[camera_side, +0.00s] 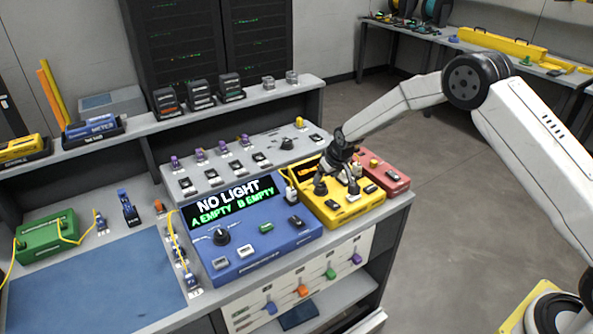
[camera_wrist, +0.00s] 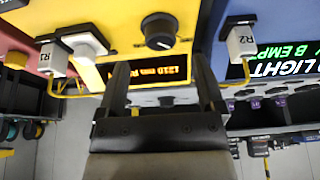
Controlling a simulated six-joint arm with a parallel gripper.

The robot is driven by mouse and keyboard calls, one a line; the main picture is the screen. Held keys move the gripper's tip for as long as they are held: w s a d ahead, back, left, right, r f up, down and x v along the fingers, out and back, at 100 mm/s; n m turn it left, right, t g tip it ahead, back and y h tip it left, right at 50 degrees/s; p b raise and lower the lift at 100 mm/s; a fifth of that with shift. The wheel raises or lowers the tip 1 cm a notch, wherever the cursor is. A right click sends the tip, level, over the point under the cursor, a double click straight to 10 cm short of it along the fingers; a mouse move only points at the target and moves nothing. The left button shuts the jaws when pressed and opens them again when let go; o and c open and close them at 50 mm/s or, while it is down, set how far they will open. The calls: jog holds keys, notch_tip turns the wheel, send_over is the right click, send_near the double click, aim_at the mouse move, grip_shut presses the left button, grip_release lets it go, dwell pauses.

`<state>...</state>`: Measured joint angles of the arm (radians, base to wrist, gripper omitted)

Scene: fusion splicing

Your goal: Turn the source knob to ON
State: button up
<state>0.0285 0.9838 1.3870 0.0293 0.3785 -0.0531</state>
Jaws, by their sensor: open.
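The yellow source box (camera_side: 345,208) sits on the bench between a blue unit and a red unit. Its black round knob (camera_side: 320,187) shows on the front left of its top. In the wrist view the knob (camera_wrist: 159,32) has a pale mark on its face, and the box's lit display (camera_wrist: 165,74) reads upside down. My gripper (camera_side: 345,168) is above the yellow box. In the wrist view my gripper (camera_wrist: 161,66) has its two dark fingers apart, with nothing between them. The knob lies beyond the fingertips, not between them. The knob's setting label is not readable.
The blue unit (camera_side: 250,240) displays "NO LIGHT", "A EMPTY", "B EMPTY". White connectors R1 (camera_wrist: 53,60) and R2 (camera_wrist: 241,42), with yellow cables, flank the knob. The red box (camera_side: 388,178) is close on the right. A blue mat (camera_side: 95,285) lies at left.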

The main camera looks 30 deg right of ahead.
aim_at(322, 186)
jog(key=shift+x, duration=2.35)
jog(key=shift+c, duration=0.2)
grip_shut()
